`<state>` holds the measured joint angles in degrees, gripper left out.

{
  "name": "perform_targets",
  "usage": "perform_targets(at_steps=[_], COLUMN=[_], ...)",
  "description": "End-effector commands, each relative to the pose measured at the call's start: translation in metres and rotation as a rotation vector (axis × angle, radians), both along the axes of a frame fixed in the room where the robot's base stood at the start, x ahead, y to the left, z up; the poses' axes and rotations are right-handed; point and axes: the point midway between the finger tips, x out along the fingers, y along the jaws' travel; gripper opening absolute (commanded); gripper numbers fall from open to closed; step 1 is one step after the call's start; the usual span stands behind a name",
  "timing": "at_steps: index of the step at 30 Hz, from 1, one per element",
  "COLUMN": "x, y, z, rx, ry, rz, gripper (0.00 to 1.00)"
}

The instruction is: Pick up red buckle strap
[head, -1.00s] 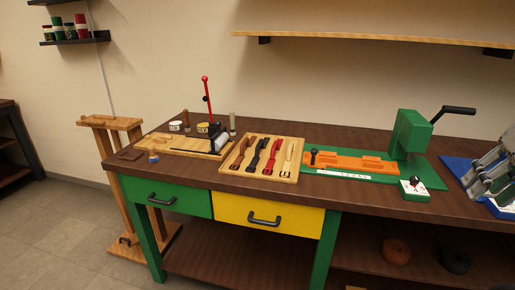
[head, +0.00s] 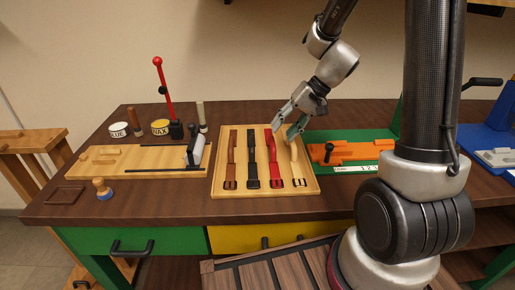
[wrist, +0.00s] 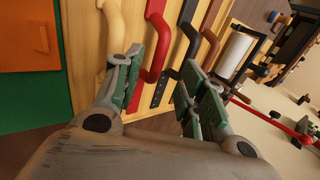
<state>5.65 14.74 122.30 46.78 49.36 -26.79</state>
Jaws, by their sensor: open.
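The red buckle strap (head: 273,160) lies in a wooden tray (head: 220,187), between a black strap (head: 252,160) and a cream strap (head: 294,160). A brown strap (head: 231,162) lies furthest left. My gripper (head: 290,130) is open above the tray's far right part, near the upper ends of the red and cream straps. In the wrist view, the red strap (wrist: 155,50) runs down between the open fingers of my gripper (wrist: 160,90), and the cream strap (wrist: 112,28) passes by the left finger. I cannot tell the height gap to the straps.
An orange fixture (head: 358,151) on a green base stands right of the tray. A wooden board (head: 130,160) with a roller, the glue tin (head: 119,130), the wax tin (head: 160,127) and a red-handled lever (head: 163,85) are on the left. The bench front is clear.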

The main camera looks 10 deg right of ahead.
Motion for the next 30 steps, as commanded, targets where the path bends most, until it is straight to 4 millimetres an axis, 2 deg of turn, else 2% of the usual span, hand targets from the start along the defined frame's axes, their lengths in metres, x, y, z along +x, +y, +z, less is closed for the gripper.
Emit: perform_targets(at_steps=[14, 23, 30], x=[0.01, 0.011, 0.011], y=[0.034, 0.038, 0.037], z=[-0.055, -0.06, -0.06], rx=[-0.001, -0.001, -0.001], ry=[0.003, -0.001, 0.0], rz=[0.002, 0.002, 0.001], gripper=[0.41, 0.41, 0.0])
